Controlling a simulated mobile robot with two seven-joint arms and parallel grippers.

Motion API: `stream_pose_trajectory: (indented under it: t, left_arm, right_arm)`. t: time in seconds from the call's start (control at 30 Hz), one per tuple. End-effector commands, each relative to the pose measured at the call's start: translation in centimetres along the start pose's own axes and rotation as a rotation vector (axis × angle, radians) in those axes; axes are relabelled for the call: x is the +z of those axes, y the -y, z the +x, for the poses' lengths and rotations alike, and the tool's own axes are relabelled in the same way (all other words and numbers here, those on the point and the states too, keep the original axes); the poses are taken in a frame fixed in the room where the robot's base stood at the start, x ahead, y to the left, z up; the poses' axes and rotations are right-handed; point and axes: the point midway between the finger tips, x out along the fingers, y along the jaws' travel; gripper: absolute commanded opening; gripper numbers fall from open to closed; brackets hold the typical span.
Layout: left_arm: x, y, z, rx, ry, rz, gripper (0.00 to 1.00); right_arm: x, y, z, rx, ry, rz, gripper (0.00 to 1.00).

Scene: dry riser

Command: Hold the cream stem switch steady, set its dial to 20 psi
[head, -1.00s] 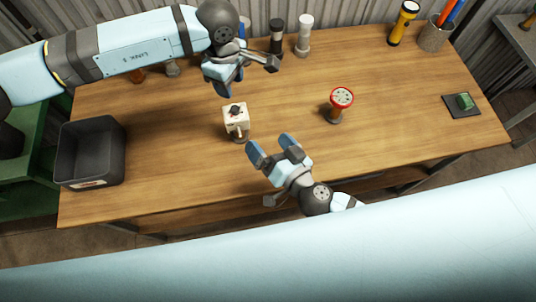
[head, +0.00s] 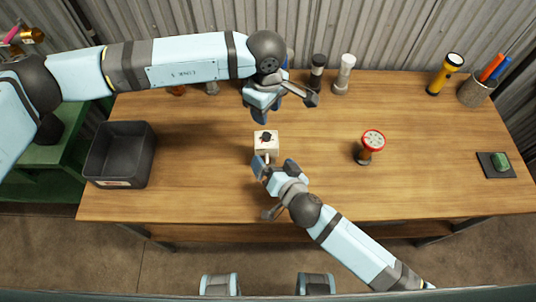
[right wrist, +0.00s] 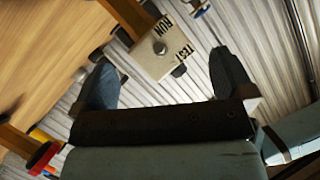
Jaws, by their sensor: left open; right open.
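The cream stem switch (head: 266,138) is a small cream block with a dark knob on top, standing near the middle of the table. In the right wrist view, the switch (right wrist: 160,48) shows a cream face marked RUN and TEST with a round grey part between. No psi scale is readable. My right gripper (head: 274,165) is open just in front of the switch; in its wrist view the switch appears beyond and between the spread fingers. My left gripper (head: 267,112) is open, just behind and above the switch. The switch's lower part is largely hidden by my right gripper.
A red-topped valve (head: 372,141) stands to the right. A dark bin (head: 120,155) sits at the left. Cylinders (head: 343,74), a yellow flashlight (head: 445,73) and a pen cup (head: 476,91) line the back. A green piece lies on a dark mat (head: 496,166) at the right.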

Motion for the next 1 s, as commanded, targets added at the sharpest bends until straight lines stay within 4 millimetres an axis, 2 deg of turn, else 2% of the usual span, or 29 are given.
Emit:
stream_pose_trajectory:
  t: [0.1, 0.3, 0.67, 0.87, 0.9, 1.0]
  left_arm:
    - [0.0, 0.0, 0.0, 0.000, 0.000, 0.000, 0.43]
    - [0.0, 0.0, 0.0, 0.000, 0.000, 0.000, 0.43]
    - [0.0, 0.0, 0.0, 0.000, 0.000, 0.000, 0.43]
    - [0.0, 0.0, 0.0, 0.000, 0.000, 0.000, 0.43]
    - [0.0, 0.0, 0.0, 0.000, 0.000, 0.000, 0.49]
    - [0.0, 0.0, 0.0, 0.000, 0.000, -0.020, 0.52]
  right_arm:
    - [0.0, 0.1, 2.0, 0.001, -0.001, 0.003, 1.00]
    - [-0.1, 0.0, 4.0, 0.001, -0.001, 0.001, 1.00]
    - [0.0, 0.0, 4.4, 0.000, 0.000, 0.000, 1.00]
    - [0.0, 0.0, 4.4, 0.000, 0.000, 0.000, 0.56]
    - [0.0, 0.0, 4.4, 0.000, 0.000, 0.000, 0.55]
    - [0.0, 0.0, 4.4, 0.000, 0.000, 0.000, 0.55]
